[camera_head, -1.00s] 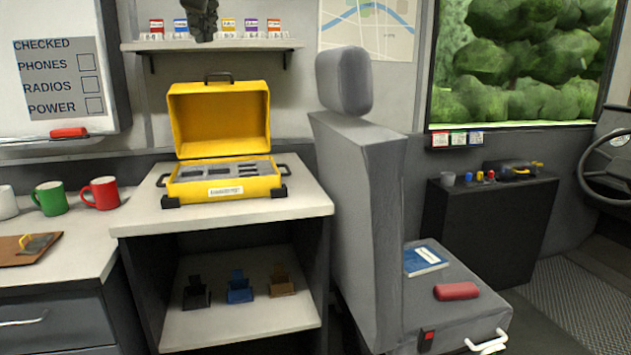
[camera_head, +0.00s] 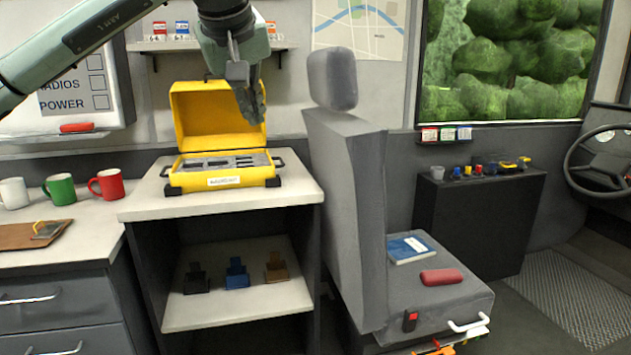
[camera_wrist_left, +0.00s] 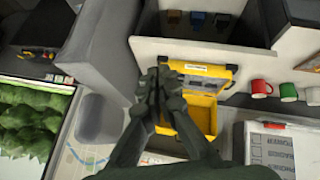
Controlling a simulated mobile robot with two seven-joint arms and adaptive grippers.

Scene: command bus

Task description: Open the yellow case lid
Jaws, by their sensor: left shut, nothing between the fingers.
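The yellow case (camera_head: 222,185) stands on the light countertop with its lid (camera_head: 205,112) raised upright at the back. Grey foam with dark slots shows inside it. The case also shows in the left wrist view (camera_wrist_left: 203,112), with its lid open. My left gripper (camera_head: 252,112) hangs in front of the right part of the lid, fingers pointing down, and hides part of it. Its fingers are shut and empty, as the left wrist view (camera_wrist_left: 155,88) also shows. I cannot tell whether it touches the lid. My right gripper is not in view.
A grey seat (camera_head: 345,200) stands close to the right of the counter (camera_head: 250,200). Green (camera_head: 60,190), red (camera_head: 107,184) and white (camera_head: 13,193) mugs stand at the left. A shelf (camera_head: 180,45) with small boxes is behind my left arm.

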